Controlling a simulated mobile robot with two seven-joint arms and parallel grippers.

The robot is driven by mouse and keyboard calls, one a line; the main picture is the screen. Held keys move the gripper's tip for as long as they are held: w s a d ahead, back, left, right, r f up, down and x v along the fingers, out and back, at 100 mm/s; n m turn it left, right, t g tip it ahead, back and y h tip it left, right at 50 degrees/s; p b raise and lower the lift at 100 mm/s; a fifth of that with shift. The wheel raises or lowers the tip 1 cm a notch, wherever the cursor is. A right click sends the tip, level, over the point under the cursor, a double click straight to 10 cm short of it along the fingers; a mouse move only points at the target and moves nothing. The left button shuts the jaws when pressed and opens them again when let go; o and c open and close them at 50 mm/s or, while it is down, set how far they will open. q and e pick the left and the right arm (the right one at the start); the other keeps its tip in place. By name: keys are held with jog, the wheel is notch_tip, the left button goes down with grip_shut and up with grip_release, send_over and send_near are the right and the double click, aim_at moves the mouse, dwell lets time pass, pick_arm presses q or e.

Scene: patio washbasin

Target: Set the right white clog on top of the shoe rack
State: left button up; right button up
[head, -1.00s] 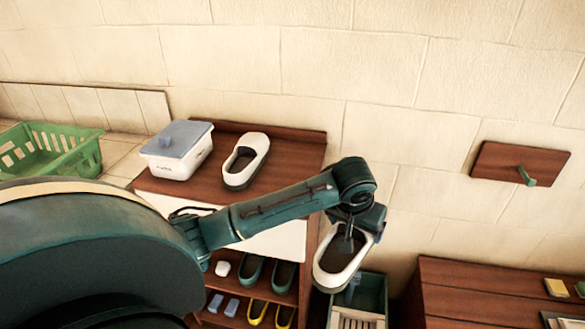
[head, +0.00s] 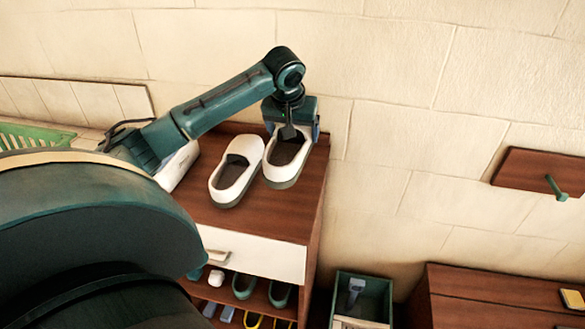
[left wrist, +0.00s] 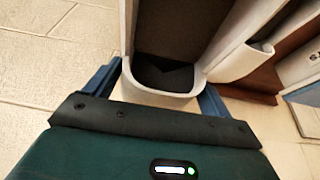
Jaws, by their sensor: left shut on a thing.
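The right white clog (head: 286,165) is at the top of the shoe rack (head: 268,213), beside the other white clog (head: 236,172). My left gripper (head: 294,133) is shut on its heel end from behind. The held clog looks level and at or just above the rack top; I cannot tell whether it touches. In the left wrist view, the held clog's heel (left wrist: 165,90) sits between my two fingers (left wrist: 160,95). The other clog (left wrist: 243,55) shows to its right there. My right gripper is not in view.
The front of the rack top is bare. Lower shelves hold several shoes (head: 245,285). A green crate (head: 362,297) stands right of the rack, and a wall hook (head: 555,187) is at right.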

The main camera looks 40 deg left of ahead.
aim_at(293, 148)
pick_arm(q)
jog(key=shift+w+a, duration=0.1)
jog(key=shift+a, duration=0.05)
jog(key=shift+f, duration=0.4)
notch_tip(293, 148, down, 4)
jog(key=shift+f, duration=0.2)
jog(key=shift+f+p, duration=0.45)
jog(key=shift+f, duration=1.8)
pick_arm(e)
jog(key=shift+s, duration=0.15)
pick_arm(q)
jog(key=shift+f, duration=0.1)
jog(key=o, duration=1.1)
